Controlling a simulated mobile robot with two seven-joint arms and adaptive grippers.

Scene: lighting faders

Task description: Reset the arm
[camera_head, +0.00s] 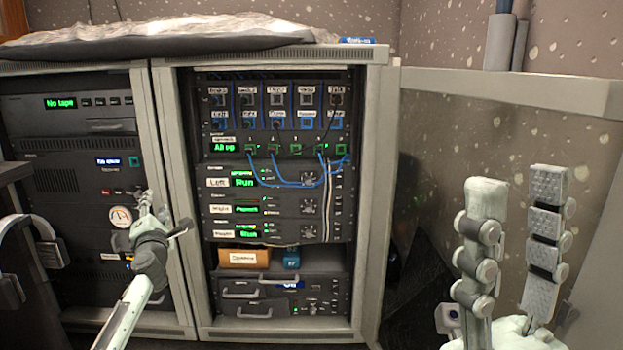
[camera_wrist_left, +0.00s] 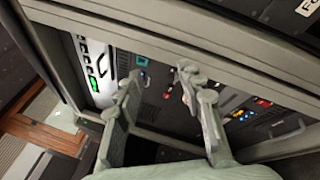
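My left gripper (camera_head: 150,205) is in front of the frame post between the two rack cabinets, with its arm coming in from the lower left. In the left wrist view its two fingers (camera_wrist_left: 160,80) stand apart with nothing between them, facing a dark equipment panel. My right gripper (camera_head: 518,178) is raised upright at the right of the head view, close to the camera. Its two fingers are apart and empty.
The right rack cabinet (camera_head: 375,190) holds a patch panel with blue cables (camera_head: 290,184), green-lit displays, a brown box (camera_head: 244,258) and a blue block (camera_head: 291,259). The left cabinet (camera_head: 60,165) has a "No tape" unit. A grey cover (camera_head: 160,40) lies on top.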

